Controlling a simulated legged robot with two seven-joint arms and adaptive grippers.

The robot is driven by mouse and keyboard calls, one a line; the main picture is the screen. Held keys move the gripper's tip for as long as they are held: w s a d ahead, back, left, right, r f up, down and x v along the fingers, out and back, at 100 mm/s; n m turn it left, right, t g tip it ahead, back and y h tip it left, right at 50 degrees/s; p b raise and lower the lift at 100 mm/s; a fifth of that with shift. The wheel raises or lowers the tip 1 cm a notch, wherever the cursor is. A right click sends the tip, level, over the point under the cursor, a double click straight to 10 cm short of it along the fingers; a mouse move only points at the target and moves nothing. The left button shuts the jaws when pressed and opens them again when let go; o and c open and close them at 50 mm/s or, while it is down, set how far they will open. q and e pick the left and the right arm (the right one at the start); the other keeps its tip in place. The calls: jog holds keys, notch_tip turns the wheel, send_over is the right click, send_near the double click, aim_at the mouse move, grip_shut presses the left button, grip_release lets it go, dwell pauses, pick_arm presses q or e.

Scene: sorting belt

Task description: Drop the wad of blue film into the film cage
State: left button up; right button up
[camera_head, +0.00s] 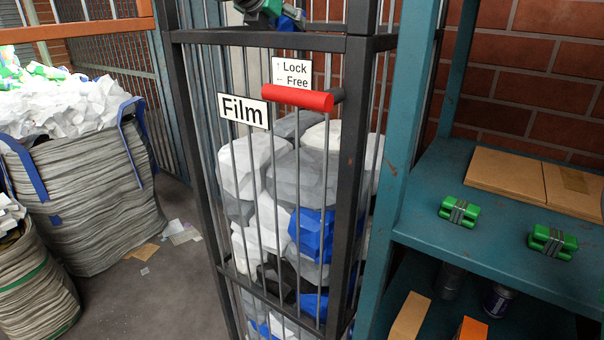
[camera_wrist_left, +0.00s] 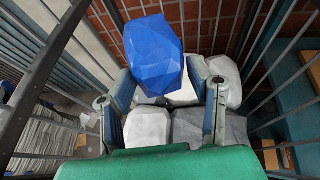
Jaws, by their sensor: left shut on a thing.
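The wad of blue film (camera_wrist_left: 152,48) is a faceted blue lump. In the left wrist view it is between the fingers of my left gripper (camera_wrist_left: 163,78), which is shut on it. In the head view my left gripper (camera_head: 277,14) is at the top edge, over the film cage, and mostly cut off by the frame. The film cage (camera_head: 354,170) is a dark barred frame with a "Film" sign (camera_head: 243,111) and a red handle (camera_head: 298,97). White, grey and blue wads fill it. The left wrist view shows pale wads (camera_wrist_left: 147,126) below the held one. My right gripper is not in view.
A teal shelf (camera_head: 465,238) stands close on the right, with green strapped bundles (camera_head: 459,211) and cardboard sheets (camera_head: 506,176). A large sack (camera_head: 92,205) of white film stands at left. Open floor (camera_head: 160,295) with scraps lies between sack and cage.

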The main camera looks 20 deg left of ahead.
pick_arm(q)
jog(key=shift+a, duration=0.1)
jog(key=o, duration=1.1)
jog(key=shift+s+r, duration=0.15)
jog(key=shift+s, duration=0.05)
jog(key=v, duration=1.1)
jog(key=shift+s+a, duration=0.2)
jog(key=shift+d, duration=0.1)
